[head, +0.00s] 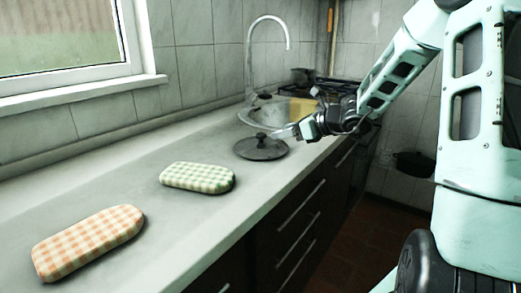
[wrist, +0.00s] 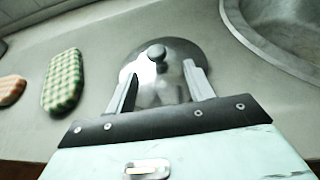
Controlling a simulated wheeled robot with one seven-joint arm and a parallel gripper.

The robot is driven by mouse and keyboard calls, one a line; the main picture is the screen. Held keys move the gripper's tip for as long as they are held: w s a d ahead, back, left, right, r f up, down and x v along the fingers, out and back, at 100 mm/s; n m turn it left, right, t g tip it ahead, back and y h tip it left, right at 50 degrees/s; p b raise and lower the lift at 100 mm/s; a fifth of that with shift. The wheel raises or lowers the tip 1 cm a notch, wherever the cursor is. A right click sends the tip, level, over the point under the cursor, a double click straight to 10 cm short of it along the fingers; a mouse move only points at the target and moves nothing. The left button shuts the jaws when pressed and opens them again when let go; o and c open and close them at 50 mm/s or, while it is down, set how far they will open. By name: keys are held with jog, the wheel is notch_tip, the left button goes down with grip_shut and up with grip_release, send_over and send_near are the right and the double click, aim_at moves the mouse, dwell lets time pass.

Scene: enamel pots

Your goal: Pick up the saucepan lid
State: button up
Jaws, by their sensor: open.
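The saucepan lid (head: 262,149) lies on the counter, a dark round disc with a knob on top, to the left of the sink. It also shows in the wrist view (wrist: 152,82), with its knob (wrist: 156,52) upright near the lid's middle. My gripper (head: 277,136) is at the lid's right side in the head view, its fingers pointing toward the knob. In the wrist view my gripper (wrist: 160,80) is open, with its two fingers apart over the near part of the lid and the knob beyond their tips. Nothing is between the fingers except the view of the lid.
A green checked case (head: 197,177) and an orange checked case (head: 88,242) lie on the counter (head: 150,215) left of the lid. The sink (head: 250,115) with its tall faucet (head: 250,60) is behind the lid. A pot (head: 303,76) stands on the stove at the back.

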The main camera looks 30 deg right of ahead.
aim_at(261, 134)
jog(key=x, duration=0.3)
jog(key=shift+w+a+f, duration=0.1)
jog(key=shift+w, duration=0.1)
jog(key=shift+a+b+x, duration=0.1)
jog(key=shift+b+x, duration=0.15)
jog(key=shift+x, duration=1.1)
jog(key=shift+a+b+x, duration=0.15)
jog(key=shift+b+x, duration=0.1)
jog(key=shift+x, duration=1.1)
jog(key=shift+s, duration=0.1)
jog(key=shift+c, duration=0.3)
grip_shut()
